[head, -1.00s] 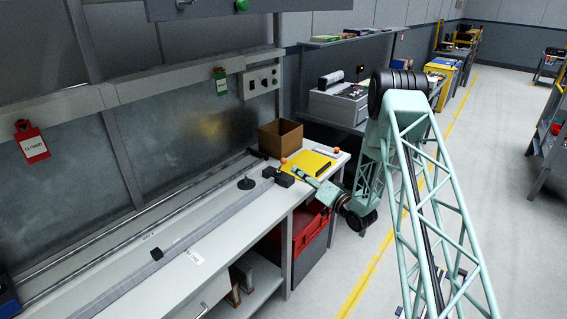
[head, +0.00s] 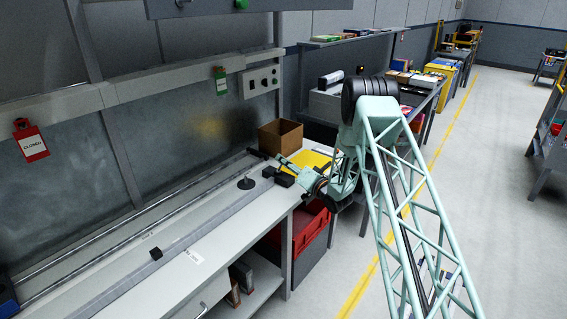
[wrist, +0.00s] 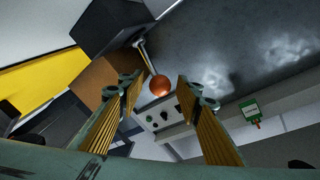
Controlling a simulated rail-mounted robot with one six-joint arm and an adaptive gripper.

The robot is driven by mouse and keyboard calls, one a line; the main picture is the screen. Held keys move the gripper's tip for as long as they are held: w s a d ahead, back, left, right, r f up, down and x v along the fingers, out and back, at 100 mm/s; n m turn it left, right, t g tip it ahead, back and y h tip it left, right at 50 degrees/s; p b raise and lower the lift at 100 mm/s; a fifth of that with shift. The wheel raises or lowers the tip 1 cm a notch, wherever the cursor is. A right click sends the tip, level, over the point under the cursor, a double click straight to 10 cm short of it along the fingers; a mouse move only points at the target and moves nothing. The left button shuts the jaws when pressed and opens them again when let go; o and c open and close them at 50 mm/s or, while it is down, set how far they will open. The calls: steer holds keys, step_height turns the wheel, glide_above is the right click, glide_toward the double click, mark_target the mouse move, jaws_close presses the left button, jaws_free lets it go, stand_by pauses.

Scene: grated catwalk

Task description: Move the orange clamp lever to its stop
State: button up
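The clamp lever is a thin metal rod with an orange ball (wrist: 159,87) at its end, rising from a dark block (wrist: 106,27) in the wrist view. My gripper (wrist: 157,83) is open, one ribbed finger on each side of the ball; contact is not clear. In the head view my gripper (head: 283,164) is at the far end of the bench, above the dark clamp block (head: 284,180). The lever's ball is hidden there.
A black disc-footed post (head: 246,183) stands by the rail. A wall panel with knobs (head: 261,80) is above. The near bench top is mostly clear.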

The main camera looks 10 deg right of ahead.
steer(key=shift+w+a, duration=0.25)
steer(key=shift+w, duration=0.2)
steer(key=c, duration=0.8)
